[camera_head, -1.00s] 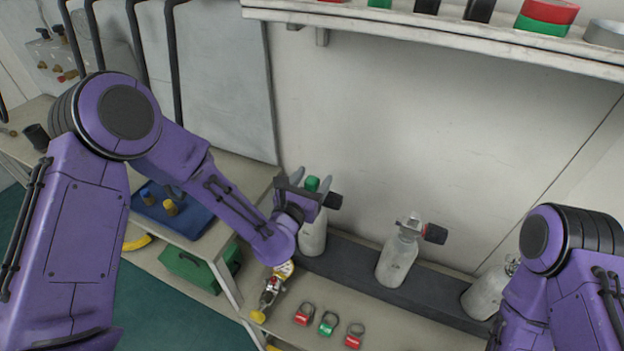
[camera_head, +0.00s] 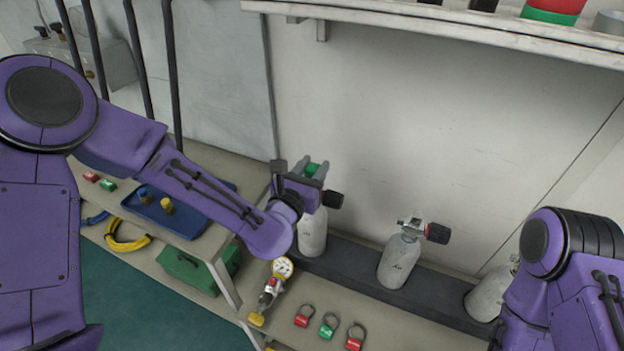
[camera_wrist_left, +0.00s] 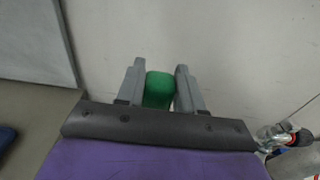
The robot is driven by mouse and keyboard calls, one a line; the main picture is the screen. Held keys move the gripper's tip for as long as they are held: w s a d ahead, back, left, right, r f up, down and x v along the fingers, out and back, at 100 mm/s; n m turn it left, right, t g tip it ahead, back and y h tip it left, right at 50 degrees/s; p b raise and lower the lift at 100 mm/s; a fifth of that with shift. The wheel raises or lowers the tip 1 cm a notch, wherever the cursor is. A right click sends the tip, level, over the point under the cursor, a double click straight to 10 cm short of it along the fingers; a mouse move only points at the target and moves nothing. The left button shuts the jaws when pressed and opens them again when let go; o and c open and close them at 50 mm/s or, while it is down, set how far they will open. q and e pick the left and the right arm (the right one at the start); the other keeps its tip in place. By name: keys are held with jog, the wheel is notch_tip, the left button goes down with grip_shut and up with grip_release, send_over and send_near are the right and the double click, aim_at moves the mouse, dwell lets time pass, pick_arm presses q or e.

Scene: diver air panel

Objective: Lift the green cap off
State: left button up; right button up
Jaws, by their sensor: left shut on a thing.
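The green cap (camera_head: 311,169) is pinched between the two grey fingers of my left gripper (camera_head: 313,170), above the left pale cylinder (camera_head: 312,232). My gripper body hides the cylinder's neck, so the gap between cap and cylinder cannot be seen. In the left wrist view the green cap (camera_wrist_left: 159,90) stands between the fingertips of my left gripper (camera_wrist_left: 158,86), against the plain wall. A black valve knob (camera_head: 333,199) shows right of the gripper. My right arm is at the right edge, with its gripper out of frame.
A second cylinder (camera_head: 399,262) with a valve and a third cylinder (camera_head: 488,295) stand to the right. A gauge (camera_head: 283,268) and several coloured ring tags lie in front. A shelf (camera_head: 450,30) hangs above. The wall between is clear.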

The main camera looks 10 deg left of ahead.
pick_arm(q)
jog(key=s+d+r+p, duration=0.4)
jog(key=s+r+p, duration=0.4)
jog(key=s+p, duration=0.2)
jog(key=shift+v, duration=1)
jog(key=shift+d+r, duration=0.1)
jog(key=shift+d, duration=0.15)
